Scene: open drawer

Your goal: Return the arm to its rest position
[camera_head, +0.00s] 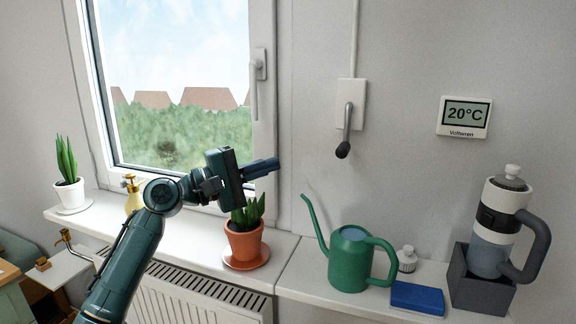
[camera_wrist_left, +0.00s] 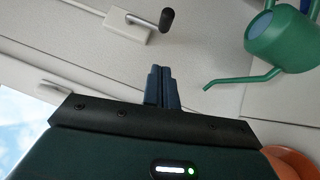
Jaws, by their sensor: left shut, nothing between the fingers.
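My left arm, dark green, comes in from the lower left in the head view and reaches up in front of the window sill. My left gripper (camera_head: 268,165) is shut and empty, its blue-grey fingers together and pointing right. The fingers also show together in the left wrist view (camera_wrist_left: 159,86). The gripper is held in the air above an orange pot with a green plant (camera_head: 243,240) and hides part of the window frame. My right gripper is not in view.
A wall crank (camera_head: 347,130) is right of the gripper. A yellow bottle (camera_head: 133,198) and white-potted plant (camera_head: 68,190) stand left on the sill.

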